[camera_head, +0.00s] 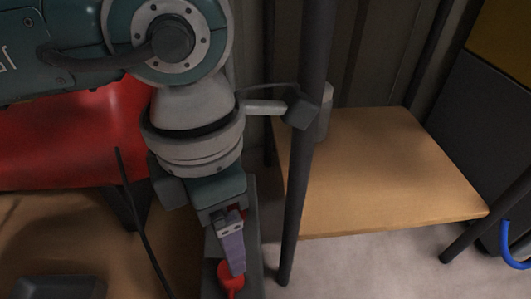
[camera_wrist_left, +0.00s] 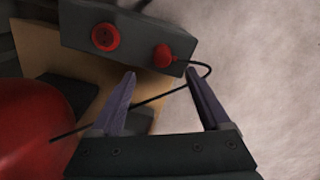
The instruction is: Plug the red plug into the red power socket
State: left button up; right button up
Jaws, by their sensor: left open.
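The red power socket (camera_wrist_left: 105,37), a round red disc with dark holes, is on a dark grey box (camera_wrist_left: 75,22) in the left wrist view. The red plug (camera_wrist_left: 164,55) is against the same box, to the right of the socket. Its black cable (camera_wrist_left: 208,68) loops right and runs back left past my fingers. My left gripper (camera_wrist_left: 160,73) is open, its fingertips on either side of and just short of the plug. In the head view my left gripper (camera_head: 238,268) points down beside the box (camera_head: 252,240). A red part at its tip is partly hidden.
A dark upright pole (camera_head: 304,150) stands close right of my left arm. A wooden shelf (camera_head: 375,170) lies beyond it. A large red rounded body (camera_head: 70,140) is on the left, and a dark tray (camera_head: 55,288) at bottom left. A blue hose (camera_head: 506,245) is at far right.

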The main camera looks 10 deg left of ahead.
aim_at(228, 271)
pick_arm(q)
jog(key=shift+a+f, duration=0.15)
jog(key=shift+s, duration=0.65)
notch_tip(228, 271, down, 5)
jog(key=b, duration=0.3)
jog(key=shift+w+b, duration=0.15)
jog(key=shift+b, duration=0.15)
pick_arm(e)
jog(key=f, duration=0.2)
jog(key=s+f, duration=0.1)
jog(key=f, duration=0.1)
jog(key=shift+s+a, duration=0.1)
jog(key=shift+s, duration=0.05)
pick_arm(q)
jog(key=f+b, duration=0.5)
jog(key=shift+w+f, duration=0.1)
jog(key=shift+w, duration=0.1)
pick_arm(e)
notch_tip(228, 271, down, 5)
jog(key=shift+f, duration=0.1)
pick_arm(q)
grip_shut()
